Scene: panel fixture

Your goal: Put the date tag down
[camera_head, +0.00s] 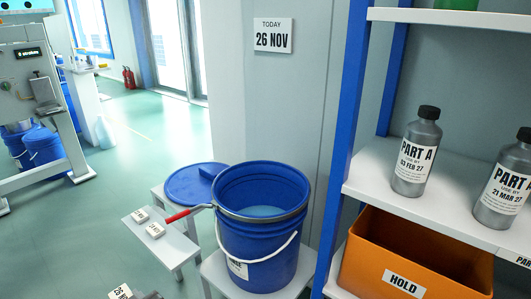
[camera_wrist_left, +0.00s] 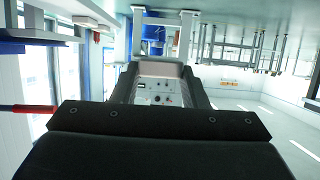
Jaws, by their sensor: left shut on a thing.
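A small white date tag (camera_head: 120,292) shows at the bottom edge of the head view, with black print that begins "26 N"; the rest is cut off. My left gripper (camera_head: 135,295) is shut on it, and only a dark piece of the gripper shows there. In the left wrist view the two dark fingers of my left gripper (camera_wrist_left: 160,88) point away, but I cannot make out the tag between them. Two more small white tags lie on a low white stand (camera_head: 178,250), the far tag (camera_head: 140,215) and the near tag (camera_head: 156,230). My right gripper is not in view.
An open blue bucket (camera_head: 258,245) with pale blue liquid stands on a white stool beside a blue lid (camera_head: 190,184). A red handle (camera_head: 185,214) reaches over the low stand. At right are an orange HOLD bin (camera_head: 375,262) and shelf bottles. A wall sign (camera_head: 273,36) reads 26 NOV.

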